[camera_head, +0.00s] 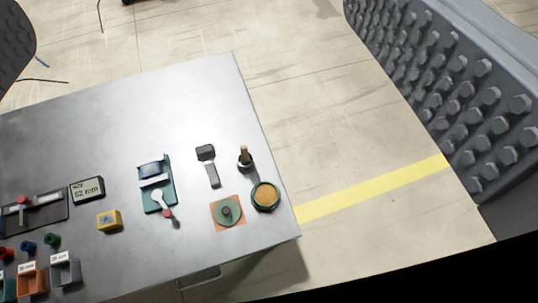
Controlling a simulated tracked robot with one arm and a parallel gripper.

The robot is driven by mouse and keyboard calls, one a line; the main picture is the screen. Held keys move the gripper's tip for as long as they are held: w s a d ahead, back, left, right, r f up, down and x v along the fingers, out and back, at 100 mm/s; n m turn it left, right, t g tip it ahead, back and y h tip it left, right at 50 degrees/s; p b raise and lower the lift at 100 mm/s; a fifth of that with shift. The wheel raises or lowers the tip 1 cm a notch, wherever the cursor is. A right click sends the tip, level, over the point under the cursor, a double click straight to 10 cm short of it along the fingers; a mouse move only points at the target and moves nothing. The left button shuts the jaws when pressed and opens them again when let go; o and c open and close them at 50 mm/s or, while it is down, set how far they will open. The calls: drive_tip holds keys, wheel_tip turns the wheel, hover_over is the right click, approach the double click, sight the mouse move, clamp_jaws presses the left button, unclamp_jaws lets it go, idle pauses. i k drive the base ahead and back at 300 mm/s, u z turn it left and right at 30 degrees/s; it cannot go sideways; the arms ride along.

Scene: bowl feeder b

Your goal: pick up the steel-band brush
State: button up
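A small upright tool (245,157) with a wooden handle and dark round base stands near the right edge of the steel table. Left of it lies a tool (208,165) with a dark block head and a flat grey strip. Either could be the steel-band brush; I cannot tell which for sure. Two large studded grey surfaces, at the upper left and on the right, look like the widely parted fingers of my gripper (195,70). The fingers are partly cut off by the frame.
Near the tools are a round dish with tan filling (265,195), a green disc on an orange square (228,211), a teal fixture (157,184), a display (87,190) and a yellow block (109,220). The back of the table (160,110) is bare.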

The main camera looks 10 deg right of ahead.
sight(244, 159)
drive_tip(key=k, duration=0.65)
drive_tip(key=u, duration=0.35)
drive_tip(key=i, duration=1.05)
drive_tip(key=u, duration=0.45)
